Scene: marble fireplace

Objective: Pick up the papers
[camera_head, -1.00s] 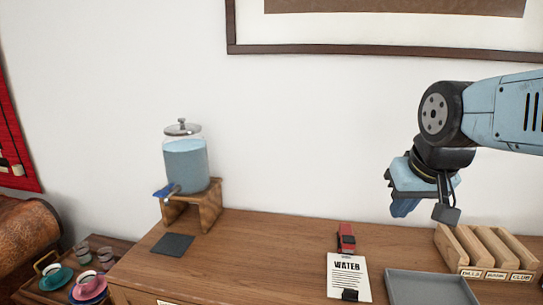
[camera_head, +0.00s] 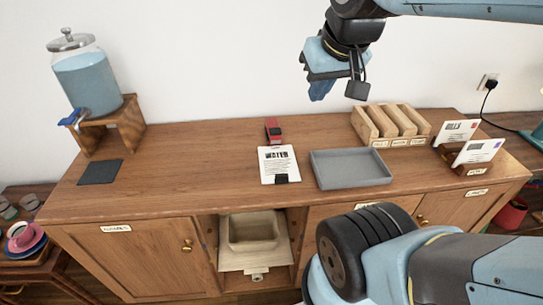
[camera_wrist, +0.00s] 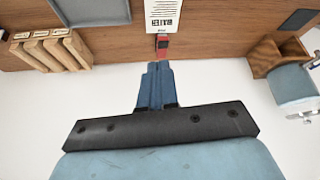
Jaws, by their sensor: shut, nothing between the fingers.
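A white sheet headed "WATER" (camera_head: 278,162) lies on the wooden sideboard, with a small black clip at its near edge; it also shows at the top of the wrist view (camera_wrist: 163,14). White papers (camera_head: 456,132) marked "BILLS" and a second white paper (camera_head: 478,151) stand in a small wooden holder (camera_head: 474,169) at the right. My gripper (camera_head: 318,92) is above the back of the sideboard, near the wall. Its blue fingers are together and empty in the wrist view (camera_wrist: 158,72). It is apart from all the papers.
A grey tray (camera_head: 350,178) lies right of the sheet. A wooden sorter (camera_head: 392,125) with labelled slots stands behind it. A red stapler-like object (camera_head: 273,130) is behind the sheet. A water dispenser (camera_head: 88,80) stands at the left, near a dark mat (camera_head: 100,172). The sideboard's left middle is clear.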

